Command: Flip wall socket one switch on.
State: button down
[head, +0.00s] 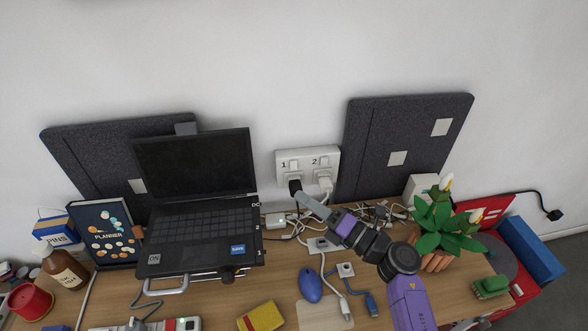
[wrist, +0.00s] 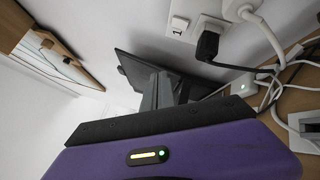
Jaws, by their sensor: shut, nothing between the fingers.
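The white double wall socket (head: 308,152) is on the wall behind the desk, with labels 1 and 2. Switch one (head: 293,165) is on its left half, above a black plug (head: 295,187). Switch two (head: 325,162) is on the right half, above a white plug (head: 325,179). I cannot tell either switch's position. My gripper (head: 304,199) is shut and empty, its grey fingers just below and in front of the black plug; contact is unclear. In the wrist view my gripper (wrist: 166,90) points towards the dark laptop, with the socket (wrist: 212,28) at upper right.
An open laptop (head: 195,165) stands left of the socket, and a dark grey panel (head: 405,140) leans on the wall to its right. White cables and an adapter (head: 275,220) lie below. A plant (head: 445,220) is at right. The wall above the socket is clear.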

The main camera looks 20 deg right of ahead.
aim_at(300, 188)
jog(key=shift+w+d+f+b, duration=0.2)
jog(key=shift+w+b, duration=0.55)
jog(key=shift+w, duration=0.6)
jog(key=shift+w+d+f+b, duration=0.15)
jog(key=shift+w+d+b, duration=0.2)
jog(key=shift+w+b, duration=0.65)
jog(key=shift+w+d+f+b, duration=0.2)
jog(key=shift+w+b, duration=0.25)
jog(key=shift+w, duration=1.2)
jog(key=shift+w, duration=0.1)
jog(key=shift+w+d, duration=0.15)
jog(key=shift+w, duration=0.2)
jog(key=shift+w+b, duration=0.25)
jog(key=shift+b, duration=0.1)
jog(key=shift+s, duration=0.1)
jog(key=shift+s+p, duration=0.6)
jog(key=shift+r, duration=0.1)
